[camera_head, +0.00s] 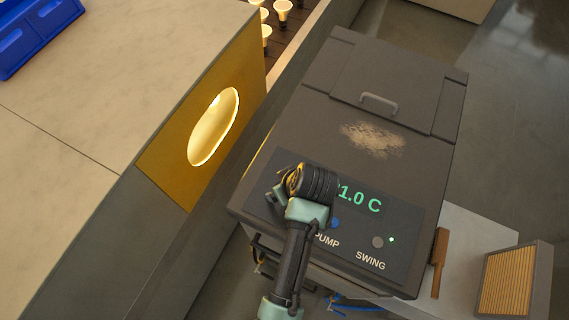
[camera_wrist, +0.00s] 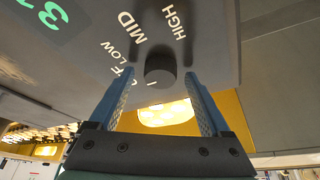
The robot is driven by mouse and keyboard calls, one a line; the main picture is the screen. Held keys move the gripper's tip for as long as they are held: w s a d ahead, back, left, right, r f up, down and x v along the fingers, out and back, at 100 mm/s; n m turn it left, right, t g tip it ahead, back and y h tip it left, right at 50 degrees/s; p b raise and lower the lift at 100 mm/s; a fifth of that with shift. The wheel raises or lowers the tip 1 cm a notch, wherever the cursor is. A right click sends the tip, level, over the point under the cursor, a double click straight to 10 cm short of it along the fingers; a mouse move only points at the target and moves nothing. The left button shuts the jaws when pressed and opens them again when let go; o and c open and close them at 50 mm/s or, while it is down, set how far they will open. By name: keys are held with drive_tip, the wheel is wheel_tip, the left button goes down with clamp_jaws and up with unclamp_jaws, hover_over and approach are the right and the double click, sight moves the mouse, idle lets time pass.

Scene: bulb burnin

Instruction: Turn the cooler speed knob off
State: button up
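The cooler speed knob (camera_wrist: 160,66) is a dark round knob on the grey panel in the wrist view. Labels OFF, LOW, MID and HIGH arc beside it; OFF is partly covered by a finger. I cannot tell which label the knob points to. My gripper (camera_wrist: 163,78) is open, with one blue-grey finger on each side of the knob; whether they touch it is unclear. In the head view my wrist covers the knob on the left of the cooler's control panel (camera_head: 398,232), and the fingertips are mostly hidden there.
The panel also has a green temperature display (camera_head: 361,199), a blue PUMP button (camera_head: 334,223) and a grey SWING button (camera_head: 378,242). The dark cooler (camera_head: 300,128) has a handled lid (camera_head: 395,75). A yellow-panelled counter (camera_head: 172,168) with an oval opening stands close on the left.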

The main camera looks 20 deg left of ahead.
drive_tip(key=b+v, duration=0.2)
drive_tip(key=v, duration=1.1)
drive_tip(key=shift+b, duration=0.35)
drive_tip(key=shift+a, duration=0.1)
